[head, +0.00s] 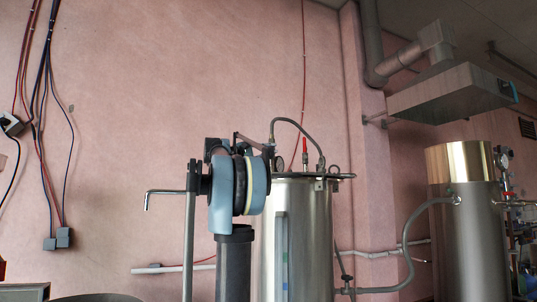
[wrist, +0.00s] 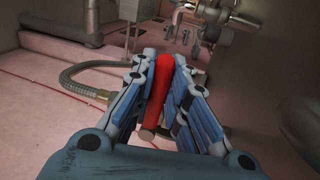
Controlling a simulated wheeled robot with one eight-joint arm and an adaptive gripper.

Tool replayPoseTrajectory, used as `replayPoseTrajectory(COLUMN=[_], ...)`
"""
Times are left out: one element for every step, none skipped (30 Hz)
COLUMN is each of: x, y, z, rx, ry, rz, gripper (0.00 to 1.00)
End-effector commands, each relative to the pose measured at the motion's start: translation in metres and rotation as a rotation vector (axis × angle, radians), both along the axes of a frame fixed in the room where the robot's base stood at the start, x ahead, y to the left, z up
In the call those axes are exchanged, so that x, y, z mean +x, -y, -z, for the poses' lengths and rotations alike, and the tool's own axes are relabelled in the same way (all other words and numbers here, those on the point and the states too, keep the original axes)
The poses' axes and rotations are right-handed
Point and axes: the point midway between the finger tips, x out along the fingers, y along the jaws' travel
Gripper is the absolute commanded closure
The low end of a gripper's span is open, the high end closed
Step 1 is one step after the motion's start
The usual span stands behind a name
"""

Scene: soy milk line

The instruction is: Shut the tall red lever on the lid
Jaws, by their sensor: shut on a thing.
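In the wrist view, a red lever (wrist: 160,88) stands between the two blue-padded fingers of my gripper (wrist: 167,60). The fingers close in on it from both sides, and its lower part runs down between them. In the head view, an upright red lever (head: 305,150) shows on the lid (head: 312,176) of the steel tank. My arm covers the left part of that lid. My gripper's fingers cannot be made out there, so I cannot tell from that view where they meet the lever.
A dark hose (head: 296,123) arches over the lid; a braided hose (wrist: 88,88) with a brass end lies left of the fingers in the wrist view. Metal pipe fittings (wrist: 222,18) stand beyond the fingertips. A second steel tank (head: 464,225) stands at the right.

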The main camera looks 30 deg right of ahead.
Motion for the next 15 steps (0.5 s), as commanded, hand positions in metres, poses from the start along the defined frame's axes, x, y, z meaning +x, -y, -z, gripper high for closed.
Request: replayPoseTrajectory(x=[-0.0003, -0.0004, -0.0005, -0.0005, -0.0005, -0.0006, -0.0006, -0.0006, -0.0007, -0.0007, -0.0007, -0.0005, -0.0004, -0.0003, -0.0002], y=[0.0003, 0.0004, 0.0005, 0.0005, 0.0006, 0.0006, 0.0006, 0.0006, 0.0006, 0.0007, 0.0007, 0.0, -0.0004, -0.0006, -0.0012], z=[0.0028, 0.0028, 0.0028, 0.0026, 0.0024, 0.0021, 0.002, 0.0018, 0.0017, 0.0016, 0.0015, 0.0013, 0.0013, 0.0012, 0.0013], rx=[0.006, 0.006, 0.006, 0.005, 0.005, 0.005, 0.004, 0.004, 0.004, 0.004, 0.003, 0.003, 0.003, 0.003, 0.003], ry=[0.002, 0.002, 0.002, 0.002, 0.002, 0.002, 0.002, 0.001, 0.001, 0.001, 0.001, 0.0, 0.0, 0.0, 0.0], rz=[0.002, 0.002, 0.002, 0.002, 0.002, 0.002, 0.002, 0.002, 0.002, 0.002, 0.002, 0.001, 0.001, 0.001, 0.001], gripper=[1.0, 1.0, 0.77, 0.7, 0.65, 0.65, 0.65, 0.65, 0.65, 0.65, 0.65, 0.65, 0.65, 0.65, 0.65])
